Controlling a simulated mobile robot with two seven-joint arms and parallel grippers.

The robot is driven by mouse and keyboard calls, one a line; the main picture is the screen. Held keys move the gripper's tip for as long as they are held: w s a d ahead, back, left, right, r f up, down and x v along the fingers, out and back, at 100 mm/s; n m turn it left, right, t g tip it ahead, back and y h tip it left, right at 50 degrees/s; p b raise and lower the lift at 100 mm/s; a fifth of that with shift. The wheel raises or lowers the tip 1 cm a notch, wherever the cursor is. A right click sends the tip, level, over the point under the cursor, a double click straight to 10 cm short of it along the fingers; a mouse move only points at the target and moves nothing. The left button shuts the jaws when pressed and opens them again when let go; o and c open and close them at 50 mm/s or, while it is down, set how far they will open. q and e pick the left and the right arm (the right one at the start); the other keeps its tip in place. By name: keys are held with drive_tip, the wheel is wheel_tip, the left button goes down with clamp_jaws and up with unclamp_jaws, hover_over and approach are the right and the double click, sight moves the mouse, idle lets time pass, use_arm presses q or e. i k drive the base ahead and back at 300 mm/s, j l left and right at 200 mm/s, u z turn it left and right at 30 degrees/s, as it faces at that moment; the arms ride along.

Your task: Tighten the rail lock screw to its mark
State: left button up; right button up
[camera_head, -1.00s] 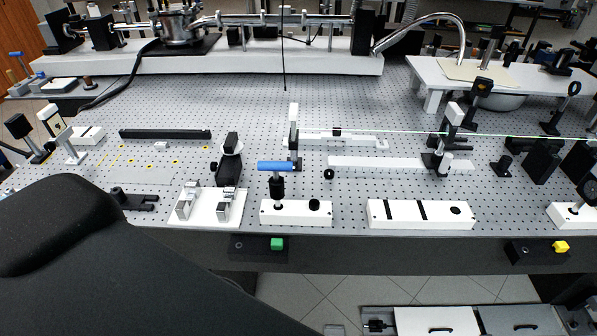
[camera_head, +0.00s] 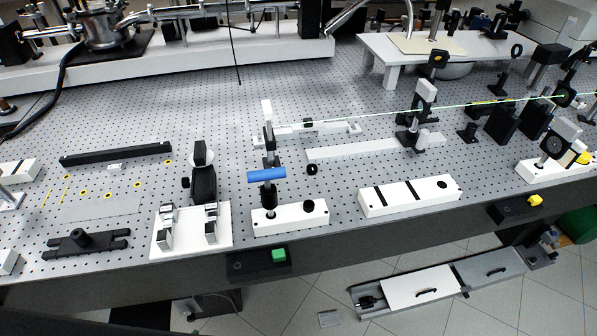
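A white rail (camera_head: 365,147) lies on the perforated optical table, with a small round black knob (camera_head: 312,169) at its left end. The knob may be the rail lock screw; its mark is too small to make out. A black post mount (camera_head: 411,137) stands at the rail's right part. Neither of my grippers is in view.
A white base with metal clamps (camera_head: 190,241) and a slotted white block (camera_head: 410,196) stand near the front edge. A green beam crosses toward the right optics. A box with a green button (camera_head: 279,254) is on the table's front. An open drawer (camera_head: 422,287) is below.

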sight(312, 169)
drive_tip(key=i+l, duration=0.1)
drive_tip(key=l, duration=1.1)
drive_tip(key=i+l, duration=0.15)
drive_tip(key=l, duration=0.45)
